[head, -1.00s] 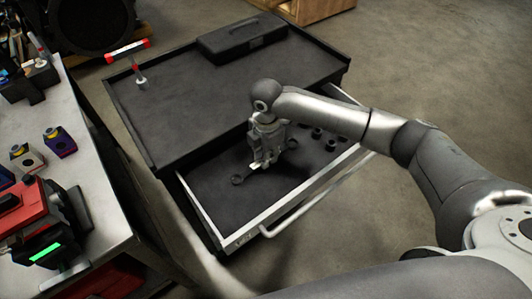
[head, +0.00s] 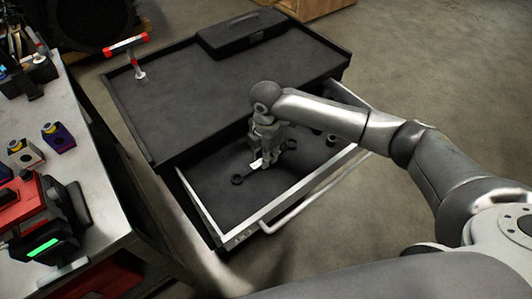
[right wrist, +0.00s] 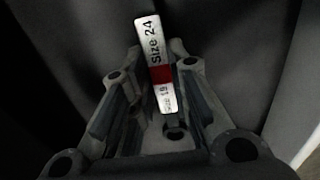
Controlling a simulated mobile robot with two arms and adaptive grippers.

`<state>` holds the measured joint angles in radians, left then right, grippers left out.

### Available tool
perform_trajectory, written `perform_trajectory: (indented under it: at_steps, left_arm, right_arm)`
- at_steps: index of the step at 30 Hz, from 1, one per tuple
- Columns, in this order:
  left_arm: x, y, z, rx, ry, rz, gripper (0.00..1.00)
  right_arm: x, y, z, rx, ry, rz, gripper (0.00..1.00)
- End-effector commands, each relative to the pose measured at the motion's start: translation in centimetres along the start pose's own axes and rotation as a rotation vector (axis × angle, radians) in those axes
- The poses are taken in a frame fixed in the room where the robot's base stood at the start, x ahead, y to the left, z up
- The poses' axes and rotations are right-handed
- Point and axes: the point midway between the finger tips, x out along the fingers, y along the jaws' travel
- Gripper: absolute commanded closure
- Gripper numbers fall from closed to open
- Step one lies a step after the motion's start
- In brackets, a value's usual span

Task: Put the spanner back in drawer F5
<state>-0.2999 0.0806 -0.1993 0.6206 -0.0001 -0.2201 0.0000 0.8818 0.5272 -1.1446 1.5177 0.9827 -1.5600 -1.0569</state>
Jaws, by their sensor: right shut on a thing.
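The spanner (head: 238,180) is a dark double-ended tool at the open drawer (head: 215,214). Its near-left end shows beside my right gripper (head: 261,160), and its other end shows to the right of the fingers. My right gripper points down and is shut on the spanner's middle. In the right wrist view, a white and red tag reading "Size 24" (right wrist: 153,60) shows between the fingertips. The spanner is too dark there to make out well, and I cannot tell whether it touches the drawer floor. My left gripper is out of view.
Several dark round parts (head: 331,140) lie at the drawer's right end. The cabinet's black top (head: 190,105) holds a black case (head: 240,35) and a red-handled T-shaped tool (head: 127,46). A workbench (head: 98,165) with several parts stands at left.

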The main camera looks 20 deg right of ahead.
Motion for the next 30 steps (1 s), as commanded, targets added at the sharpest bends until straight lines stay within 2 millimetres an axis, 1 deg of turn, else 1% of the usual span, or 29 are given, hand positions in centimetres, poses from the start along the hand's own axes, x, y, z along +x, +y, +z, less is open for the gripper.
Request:
perform_trajectory:
  at_steps: [6, 7, 12, 20, 23, 26, 29, 30]
  left_arm:
    - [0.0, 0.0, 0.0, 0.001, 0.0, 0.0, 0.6]
    - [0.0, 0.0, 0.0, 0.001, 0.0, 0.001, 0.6]
    - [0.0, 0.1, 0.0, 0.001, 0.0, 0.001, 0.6]
    - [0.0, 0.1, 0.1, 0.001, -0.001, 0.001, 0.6]
    - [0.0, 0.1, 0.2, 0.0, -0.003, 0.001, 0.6]
    - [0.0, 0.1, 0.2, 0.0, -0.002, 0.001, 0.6]
    - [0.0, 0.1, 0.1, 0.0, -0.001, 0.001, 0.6]
    - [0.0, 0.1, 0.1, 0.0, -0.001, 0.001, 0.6]
  right_arm:
    - [0.1, 0.0, 0.0, 0.0, 0.001, 0.0, 1.0]
    - [0.1, 0.0, 0.0, 0.0, 0.001, 0.0, 0.8]
    - [0.1, 0.0, 0.0, -0.001, 0.001, 0.0, 0.58]
    - [0.1, -0.1, 0.0, 0.0, 0.001, -0.002, 0.57]
    - [-0.2, 0.0, 0.0, -0.001, 0.001, -0.001, 0.57]
    - [-1.3, 0.0, 0.0, -0.001, 0.001, 0.001, 0.57]
    - [-3.1, 0.1, 0.0, -0.002, 0.0, 0.004, 0.57]
    - [-4.0, 0.1, 0.0, -0.001, 0.0, 0.004, 0.57]
